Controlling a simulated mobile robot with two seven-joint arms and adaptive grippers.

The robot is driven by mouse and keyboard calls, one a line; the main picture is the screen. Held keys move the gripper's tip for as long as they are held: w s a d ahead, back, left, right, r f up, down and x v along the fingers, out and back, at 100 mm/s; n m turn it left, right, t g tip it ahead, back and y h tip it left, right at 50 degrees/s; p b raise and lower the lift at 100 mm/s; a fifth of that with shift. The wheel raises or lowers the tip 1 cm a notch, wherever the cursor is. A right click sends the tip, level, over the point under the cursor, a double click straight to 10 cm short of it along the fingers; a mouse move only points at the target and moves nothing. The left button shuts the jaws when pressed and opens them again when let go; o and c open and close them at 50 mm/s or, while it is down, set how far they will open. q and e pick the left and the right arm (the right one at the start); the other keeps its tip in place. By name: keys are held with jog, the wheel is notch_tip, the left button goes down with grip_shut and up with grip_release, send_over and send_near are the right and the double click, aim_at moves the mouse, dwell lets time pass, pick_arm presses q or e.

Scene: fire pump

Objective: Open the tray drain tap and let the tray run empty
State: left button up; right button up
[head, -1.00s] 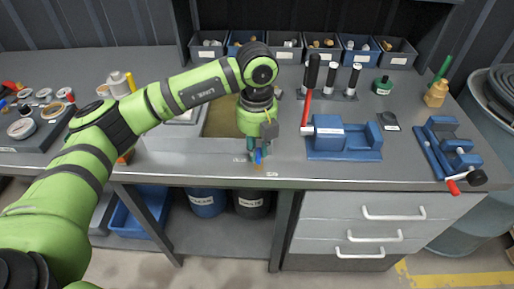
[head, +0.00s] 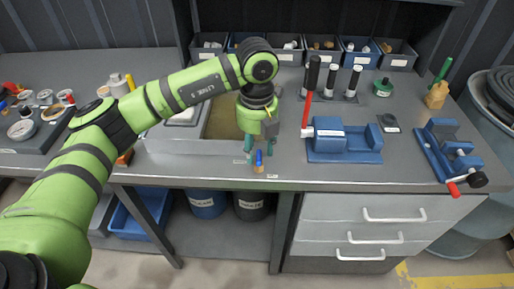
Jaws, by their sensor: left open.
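The tray (head: 185,146) is a grey, shallow basin set in the bench, with brownish content inside; my left arm hides part of it. The drain tap (head: 259,168) shows at the bench's front edge as a small brass body with a blue handle (head: 259,156). The handle looks upright in the picture; I cannot tell whether the tap is open, and no stream shows. My left gripper (head: 260,150) points down just above and behind the handle. Its fingers are apart on either side, and it holds nothing. My right gripper is not in view.
A blue pump block (head: 343,140) with a red lever (head: 307,108) stands right of the gripper. A blue vice-like fixture (head: 448,150) is farther right. Blue and black buckets (head: 207,203) stand under the bench, left of the drawers (head: 370,225).

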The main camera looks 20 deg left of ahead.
pick_arm(q)
notch_tip(320, 180, up, 11)
dwell(0.3)
dwell(0.4)
